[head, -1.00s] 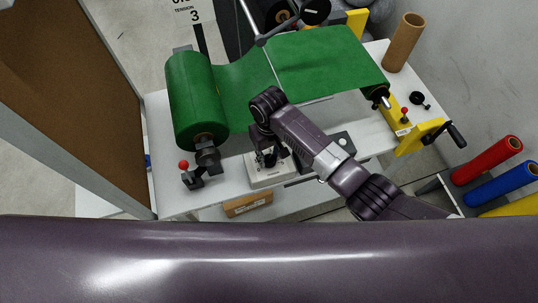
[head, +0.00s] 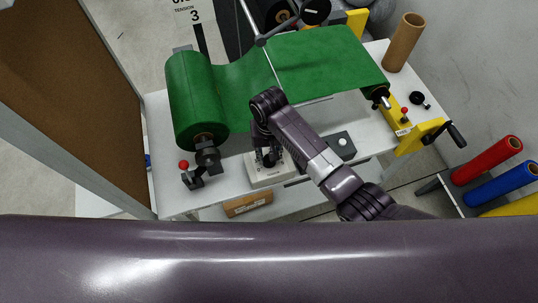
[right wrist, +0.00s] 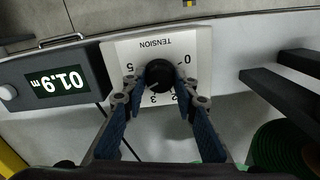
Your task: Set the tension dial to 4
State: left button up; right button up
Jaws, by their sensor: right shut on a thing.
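The tension dial is a black round knob (right wrist: 160,74) on a white panel (right wrist: 203,45) lettered TENSION, with numbers around it. The panel shows upside down in the right wrist view. A pale mark at the knob's edge seems to point near the 3. My right gripper (right wrist: 158,82) has its blue-padded fingers shut on the knob from both sides, partly hiding the scale; the 4 is covered. In the head view the right gripper (head: 266,158) reaches down onto the white dial box (head: 267,180). A sign (head: 193,14) at the back reads TENSION 3. My left gripper is out of view.
Green sheet material (head: 320,65) runs from a green roll (head: 195,100) across the white table. A yellow crank stand (head: 420,138) is at the right. A brown board (head: 60,90) rises at the left.

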jog(key=shift+w+r, duration=0.2)
jog(key=o, duration=1)
jog(key=shift+o, duration=0.7)
jog(key=shift+s+f, duration=0.1)
jog(key=shift+s, duration=0.05)
notch_tip(320, 180, up, 12)
